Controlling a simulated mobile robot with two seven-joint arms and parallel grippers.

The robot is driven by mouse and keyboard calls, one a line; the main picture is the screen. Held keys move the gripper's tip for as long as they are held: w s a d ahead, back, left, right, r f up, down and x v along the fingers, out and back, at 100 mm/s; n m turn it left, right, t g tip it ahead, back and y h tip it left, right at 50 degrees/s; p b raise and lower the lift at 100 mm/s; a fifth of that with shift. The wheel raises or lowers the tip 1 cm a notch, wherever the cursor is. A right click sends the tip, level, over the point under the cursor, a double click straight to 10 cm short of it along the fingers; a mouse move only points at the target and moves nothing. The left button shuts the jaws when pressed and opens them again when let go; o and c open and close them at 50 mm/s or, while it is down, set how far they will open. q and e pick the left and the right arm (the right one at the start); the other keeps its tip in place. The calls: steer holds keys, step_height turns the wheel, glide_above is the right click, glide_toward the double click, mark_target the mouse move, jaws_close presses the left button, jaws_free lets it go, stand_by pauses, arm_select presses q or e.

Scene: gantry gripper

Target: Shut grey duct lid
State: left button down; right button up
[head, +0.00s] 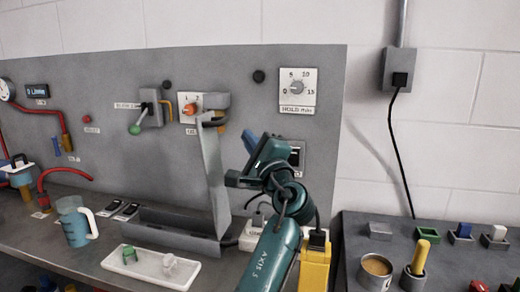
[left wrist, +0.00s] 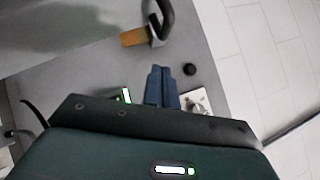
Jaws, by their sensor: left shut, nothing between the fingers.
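The grey duct (head: 165,232) lies on the bench, a long open trough. Its grey lid (head: 213,175) stands nearly upright at the trough's right end, so the duct is open. A dark curved handle (head: 211,122) is near the lid's top. My left gripper (head: 249,141) is just right of the lid's upper part, apart from it. In the left wrist view its blue fingers (left wrist: 160,84) are together and empty, with a dark curved handle (left wrist: 165,20) ahead of them. The broad grey surface at that view's upper left looks like the lid. My right gripper is not in view.
A white tray (head: 150,268) with small clips lies in front of the duct, and a blue mug (head: 73,222) stands to its left. Behind are a green-tipped lever (head: 135,128) and a dial (head: 297,87) on the panel. A yellow block (head: 316,268) stands right of my arm.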

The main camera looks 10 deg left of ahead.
arm_select(q)
steer(key=a, duration=0.1)
steer(key=a+r, duration=0.1)
steer(key=a+p, duration=0.1)
steer(key=shift+w+a+r, duration=0.2)
steer(key=shift+a+r, duration=0.15)
steer(key=shift+r, duration=0.05)
